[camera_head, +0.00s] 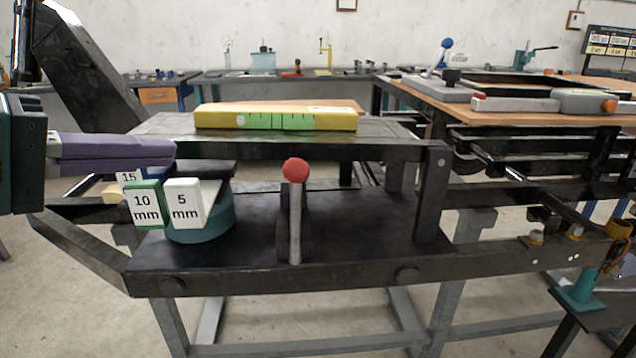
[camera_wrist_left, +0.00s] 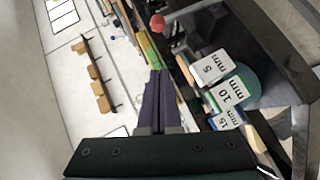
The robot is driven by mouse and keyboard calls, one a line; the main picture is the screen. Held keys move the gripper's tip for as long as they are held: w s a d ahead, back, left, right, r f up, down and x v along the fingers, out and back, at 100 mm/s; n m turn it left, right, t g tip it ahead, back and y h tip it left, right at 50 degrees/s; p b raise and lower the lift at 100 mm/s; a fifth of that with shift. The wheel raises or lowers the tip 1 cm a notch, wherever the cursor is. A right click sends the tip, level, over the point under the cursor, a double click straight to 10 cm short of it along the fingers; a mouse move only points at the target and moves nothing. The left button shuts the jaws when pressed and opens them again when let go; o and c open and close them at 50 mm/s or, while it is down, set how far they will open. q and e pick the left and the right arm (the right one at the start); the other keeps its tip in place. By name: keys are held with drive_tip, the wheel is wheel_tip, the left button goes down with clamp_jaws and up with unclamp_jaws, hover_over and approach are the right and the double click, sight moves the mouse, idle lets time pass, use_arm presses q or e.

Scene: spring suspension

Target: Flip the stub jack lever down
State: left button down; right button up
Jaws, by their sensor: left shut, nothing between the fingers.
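The stub jack lever is a grey rod (camera_head: 295,225) with a red ball knob (camera_head: 295,170), standing upright on the dark bench frame. The knob also shows in the left wrist view (camera_wrist_left: 157,25). My left gripper (camera_head: 172,154) comes in from the left, its purple fingers shut and empty. It is left of the knob at about its height in the picture, apart from it. In the left wrist view the shut fingers (camera_wrist_left: 158,78) point toward the lever side. My right gripper is in neither view.
Shim tags marked 5 mm (camera_head: 186,204), 10 mm (camera_head: 146,206) and 15 sit by a teal round holder (camera_head: 215,225) below my left gripper. A yellow and green level (camera_head: 275,118) lies on the top plate behind. A dark upright post (camera_head: 432,192) stands right of the lever, with free room between.

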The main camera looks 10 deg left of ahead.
use_arm(q)
drive_tip(key=shift+w, duration=0.15)
drive_tip(key=d+x, duration=0.1)
drive_tip(key=x, duration=0.5)
drive_tip(key=s+d+f+x, duration=0.1)
drive_tip(key=x, duration=0.5)
drive_tip(key=shift+d, duration=0.4)
